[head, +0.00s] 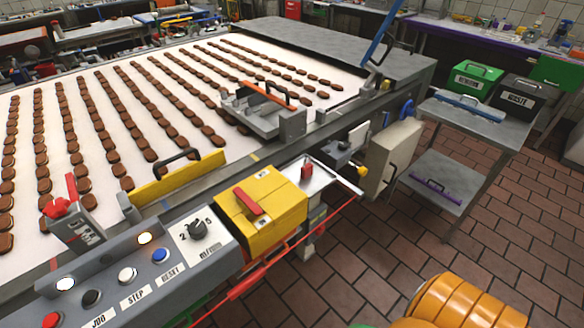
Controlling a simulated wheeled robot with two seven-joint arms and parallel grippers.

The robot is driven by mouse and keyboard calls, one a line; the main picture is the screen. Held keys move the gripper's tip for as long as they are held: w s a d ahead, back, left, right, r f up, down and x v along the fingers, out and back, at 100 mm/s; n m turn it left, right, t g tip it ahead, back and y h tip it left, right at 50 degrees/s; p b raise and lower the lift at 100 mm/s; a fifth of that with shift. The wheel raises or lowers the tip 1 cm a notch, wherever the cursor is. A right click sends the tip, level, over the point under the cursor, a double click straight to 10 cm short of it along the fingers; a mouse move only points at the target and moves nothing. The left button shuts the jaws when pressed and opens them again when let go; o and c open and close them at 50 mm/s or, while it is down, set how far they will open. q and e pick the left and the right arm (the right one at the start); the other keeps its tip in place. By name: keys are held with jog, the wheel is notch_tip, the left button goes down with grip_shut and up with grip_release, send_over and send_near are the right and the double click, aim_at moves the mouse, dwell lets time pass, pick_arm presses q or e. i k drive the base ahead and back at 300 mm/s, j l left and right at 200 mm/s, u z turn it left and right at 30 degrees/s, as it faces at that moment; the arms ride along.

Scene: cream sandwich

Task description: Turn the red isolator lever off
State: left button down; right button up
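The red isolator lever (249,203) lies on the top face of a yellow box (277,204), at the right end of the grey control panel along the machine's front edge. The lever points diagonally across the face, from upper left to lower right. Small labels sit on the box near the lever, too small to read. Neither gripper shows in the head view, and nothing touches the lever.
Left of the box are a black dial (197,229) and several buttons, including a blue one (160,255). A yellow guard (178,178) with a black handle stands behind. Biscuit rows cover the white belt. A red rail (270,262) runs below the box.

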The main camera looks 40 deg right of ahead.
aim_at(240, 195)
jog(key=z, duration=0.75)
